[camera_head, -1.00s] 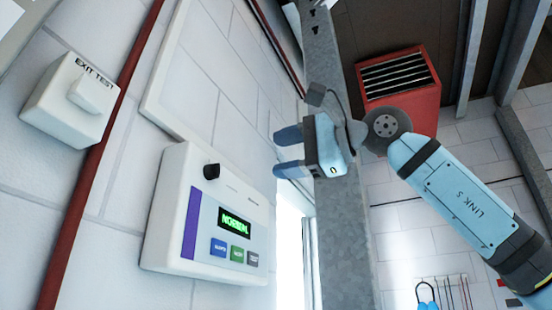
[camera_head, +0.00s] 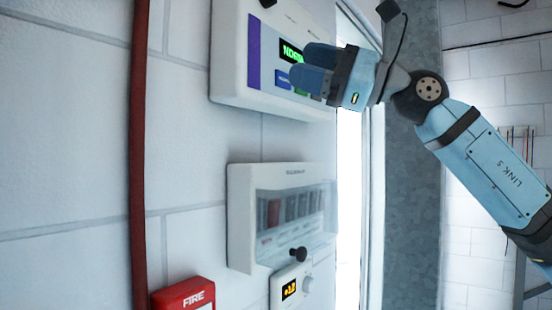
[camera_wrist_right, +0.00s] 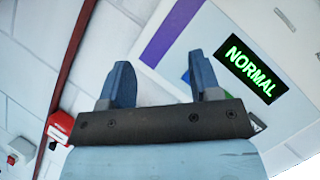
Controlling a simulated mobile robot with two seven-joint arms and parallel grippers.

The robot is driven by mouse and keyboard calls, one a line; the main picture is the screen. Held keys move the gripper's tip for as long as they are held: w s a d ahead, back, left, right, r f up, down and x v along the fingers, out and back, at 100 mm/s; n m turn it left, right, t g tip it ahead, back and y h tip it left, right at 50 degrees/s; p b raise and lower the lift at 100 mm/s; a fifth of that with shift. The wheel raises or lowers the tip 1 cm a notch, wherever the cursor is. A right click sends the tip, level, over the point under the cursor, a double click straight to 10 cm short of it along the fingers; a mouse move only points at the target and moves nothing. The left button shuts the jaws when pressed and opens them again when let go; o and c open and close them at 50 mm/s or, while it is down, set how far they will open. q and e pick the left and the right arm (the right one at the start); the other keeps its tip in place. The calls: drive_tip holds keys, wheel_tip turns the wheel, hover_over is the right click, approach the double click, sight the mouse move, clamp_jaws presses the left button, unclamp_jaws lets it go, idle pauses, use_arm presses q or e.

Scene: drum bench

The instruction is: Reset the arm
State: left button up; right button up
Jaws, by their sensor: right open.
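My right gripper (camera_head: 302,66) is open and empty in the head view. Its two blue fingers point left and overlap the front of the white control panel (camera_head: 228,60). The panel has a purple stripe, coloured buttons and a green-lit display (camera_head: 291,53), partly hidden by the fingers. In the right wrist view, the gripper (camera_wrist_right: 162,72) shows its fingers wide apart with nothing between them. There the display (camera_wrist_right: 252,70) reads NORMAL, right of the fingers, and the buttons are mostly hidden. I cannot tell whether the fingers touch the panel. My left gripper is not in view.
A white box with a clear cover (camera_head: 243,215) is on the wall below the panel. Below it are a small white unit with an orange display (camera_head: 290,287) and a red FIRE box (camera_head: 185,293). A red pipe (camera_head: 139,150) runs vertically at left; a grey column (camera_head: 410,180) stands right.

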drive_tip(key=w+d+f+n+t+h, duration=0.2)
drive_tip(key=d+f+n+t+h, duration=0.45)
drive_tip(key=f, duration=0.85)
drive_tip(key=w+d+f+n+t+h, duration=0.1)
drive_tip(key=d+f+n+t+h, duration=0.35)
drive_tip(key=f+n+h, duration=0.75)
drive_tip(key=w+d+f+n+t+h, duration=0.25)
drive_tip(key=d+f+n+t, duration=0.3)
drive_tip(key=f, duration=1.35)
drive_tip(key=s+d+f+m+g+h, duration=0.15)
drive_tip(key=s+f+m+g, duration=0.25)
drive_tip(key=s+f, duration=0.45)
drive_tip(key=s+d+f+m+g, duration=0.25)
drive_tip(key=s+f+g, duration=0.25)
drive_tip(key=f, duration=0.7)
drive_tip(key=s+f+m+g+y, duration=0.15)
drive_tip(key=s+f+g, duration=0.3)
drive_tip(key=s, duration=0.55)
drive_tip(key=s+f+m+g, duration=0.3)
drive_tip(key=s+f, duration=0.3)
drive_tip(key=s, duration=0.5)
drive_tip(key=w+a+f+t+y, duration=0.1)
drive_tip(key=w+a+f+t, duration=0.1)
drive_tip(key=f, duration=0.5)
drive_tip(key=w+a+f+t+y, duration=0.1)
drive_tip(key=w+a+f+t, duration=0.2)
drive_tip(key=f, duration=0.3)
drive_tip(key=shift+w+a+f+n+t+y, duration=0.35)
drive_tip(key=shift+a+t, duration=0.2)
drive_tip(key=shift+t, duration=0.35)
